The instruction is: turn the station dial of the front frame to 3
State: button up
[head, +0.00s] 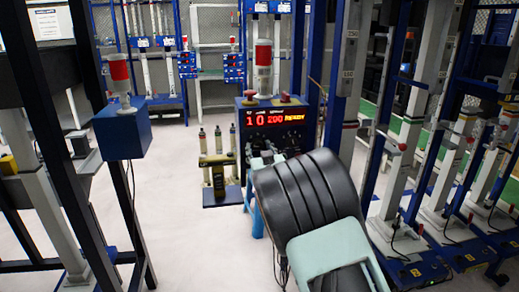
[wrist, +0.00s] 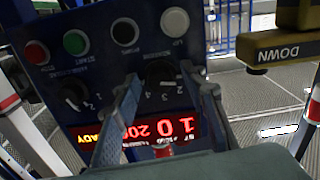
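The front frame's blue control box (head: 273,122) stands ahead, its red display (head: 275,118) reading "10 200 READY". In the wrist view the display (wrist: 150,132) appears upside down. Above it the blue panel (wrist: 100,60) carries two black dials: a left dial (wrist: 73,94) and a right dial (wrist: 160,73), each with small numbers.
A row of red, green, black and white buttons (wrist: 124,32) lies beyond the dials. A yellow-and-black box marked DOWN (wrist: 280,50) is at the right. A red-white lamp (head: 263,65) tops the control box. Clear floor (head: 185,235) lies at left; blue-based racks (head: 430,245) stand at right.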

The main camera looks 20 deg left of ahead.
grip_shut()
jog(key=shift+m+b, duration=0.3)
jog(key=shift+b, duration=0.15)
jog(key=m+b, duration=0.2)
jog(key=b, duration=0.1)
jog(key=shift+f+m+b, duration=0.2)
jog(key=shift+m+b, duration=0.1)
jog(key=shift+m, duration=0.1)
jog(key=m+b, duration=0.4)
jog(key=b, duration=0.1)
jog(key=shift+m, duration=0.3)
jog(key=m+b, duration=0.5)
jog(key=shift+m, duration=0.4)
jog(key=shift+r+m+b, duration=0.2)
jog(key=shift+m+b, duration=0.8)
jog(key=shift+a+r, duration=0.1)
